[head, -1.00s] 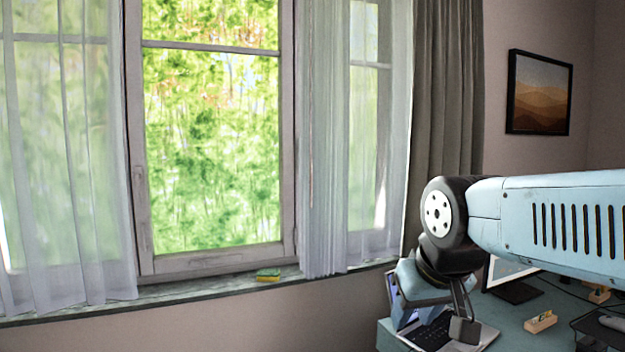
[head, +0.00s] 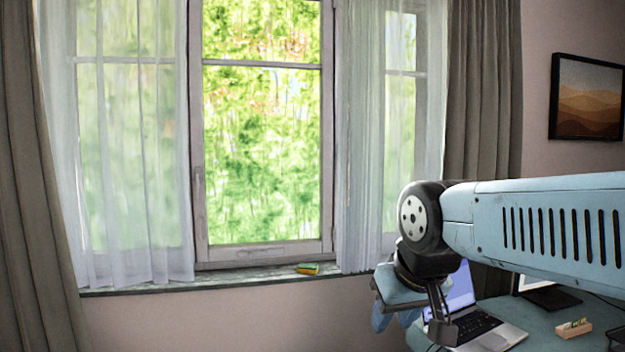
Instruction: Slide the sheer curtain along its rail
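Two sheer white curtain panels hang at the window. The left sheer curtain (head: 125,160) covers the left pane, and its hem hangs at the sill. The right sheer curtain (head: 360,150) is partly bunched beside the middle pane and reaches over the right pane. The rail is above the picture and out of view. My gripper (head: 440,325) hangs at the lower right, below sill level and in front of the laptop. It is apart from both curtains. Its fingers are small and partly hidden, so I cannot tell whether they are open.
A green and yellow sponge-like item (head: 307,268) lies on the window sill (head: 240,277). Heavy grey-brown drapes hang at far left (head: 30,200) and right (head: 483,90). A desk (head: 545,318) with a laptop (head: 475,328) stands at lower right. A framed picture (head: 587,97) hangs right.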

